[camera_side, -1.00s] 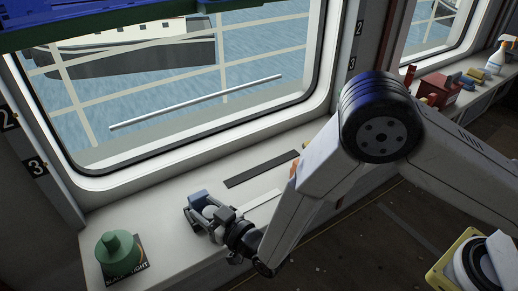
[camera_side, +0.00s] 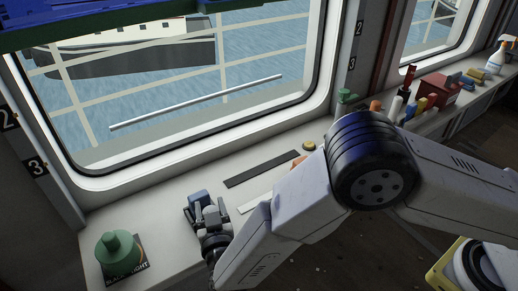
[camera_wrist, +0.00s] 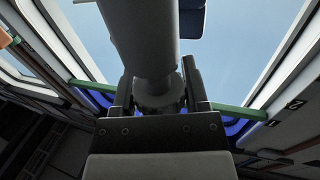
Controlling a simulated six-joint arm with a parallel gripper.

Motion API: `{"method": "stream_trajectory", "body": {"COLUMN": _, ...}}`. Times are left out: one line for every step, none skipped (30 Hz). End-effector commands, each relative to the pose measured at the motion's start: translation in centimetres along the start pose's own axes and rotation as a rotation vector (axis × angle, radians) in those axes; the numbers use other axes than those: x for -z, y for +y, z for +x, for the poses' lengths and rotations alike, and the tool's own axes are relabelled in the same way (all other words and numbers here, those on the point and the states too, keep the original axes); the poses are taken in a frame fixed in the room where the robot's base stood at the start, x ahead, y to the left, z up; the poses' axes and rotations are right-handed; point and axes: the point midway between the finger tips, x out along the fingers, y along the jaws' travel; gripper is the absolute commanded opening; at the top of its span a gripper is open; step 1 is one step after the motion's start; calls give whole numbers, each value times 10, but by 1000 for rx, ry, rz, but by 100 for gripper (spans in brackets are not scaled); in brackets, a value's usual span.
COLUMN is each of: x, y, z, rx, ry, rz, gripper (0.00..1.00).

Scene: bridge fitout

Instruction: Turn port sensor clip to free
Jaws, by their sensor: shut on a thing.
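My gripper (camera_side: 209,217) is over the white sill below the large window, in the side view. In the wrist view its two dark fingers (camera_wrist: 160,88) are closed around a thick grey cylindrical part (camera_wrist: 145,40) with a collar between them. I cannot tell for certain whether this part is the port sensor clip; no label shows. A small blue-grey block (camera_side: 198,197) sits just beyond the fingers in the side view. A dark blue rounded piece (camera_wrist: 192,18) shows beside the cylinder in the wrist view. The fingers hide the contact in the side view.
A green stepped piece (camera_side: 118,250) stands on a dark labelled card (camera_side: 128,275) at left. A dark strip (camera_side: 262,169) and a white strip (camera_side: 255,202) lie right of my gripper. Several small items and a red box (camera_side: 437,92) line the sill farther right.

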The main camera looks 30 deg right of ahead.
Motion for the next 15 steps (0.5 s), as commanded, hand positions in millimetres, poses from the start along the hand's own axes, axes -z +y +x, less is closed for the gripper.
{"method": "stream_trajectory", "body": {"x": 0, "y": 0, "z": 1, "rx": -13, "ry": 1, "rz": -1, "gripper": 0}}
{"method": "stream_trajectory", "body": {"x": 0, "y": 0, "z": 1, "rx": -20, "ry": 1, "rz": -1, "gripper": 0}}
{"method": "stream_trajectory", "body": {"x": 0, "y": 0, "z": 1, "rx": -28, "ry": 1, "rz": 0, "gripper": 0}}
{"method": "stream_trajectory", "body": {"x": 0, "y": 0, "z": 1, "rx": -33, "ry": 1, "rz": 0, "gripper": 0}}
{"method": "stream_trajectory", "body": {"x": 0, "y": 0, "z": 1, "rx": -36, "ry": 2, "rz": 0, "gripper": 0}}
{"method": "stream_trajectory", "body": {"x": 0, "y": 0, "z": 1, "rx": -40, "ry": 2, "rz": 0, "gripper": 0}}
{"method": "stream_trajectory", "body": {"x": 1, "y": 1, "z": 1, "rx": -43, "ry": 2, "rz": 0, "gripper": 0}}
{"method": "stream_trajectory", "body": {"x": 1, "y": 1, "z": 1, "rx": -44, "ry": 2, "rz": 0, "gripper": 0}}
{"method": "stream_trajectory", "body": {"x": 1, "y": 1, "z": 1, "rx": -46, "ry": 2, "rz": 0, "gripper": 0}}
{"method": "stream_trajectory", "body": {"x": 1, "y": 1, "z": 1, "rx": -46, "ry": 2, "rz": 0, "gripper": 0}}
{"method": "stream_trajectory", "body": {"x": 1, "y": 1, "z": 1, "rx": -46, "ry": 2, "rz": 0, "gripper": 0}}
{"method": "stream_trajectory", "body": {"x": 1, "y": 1, "z": 1, "rx": -46, "ry": 2, "rz": 0, "gripper": 0}}
{"method": "stream_trajectory", "body": {"x": 1, "y": 1, "z": 1, "rx": -46, "ry": 2, "rz": 0, "gripper": 0}}
{"method": "stream_trajectory", "body": {"x": 1, "y": 1, "z": 1, "rx": -46, "ry": 2, "rz": 0, "gripper": 0}}
{"method": "stream_trajectory", "body": {"x": 1, "y": 1, "z": 1, "rx": -46, "ry": 3, "rz": 0, "gripper": 0}}
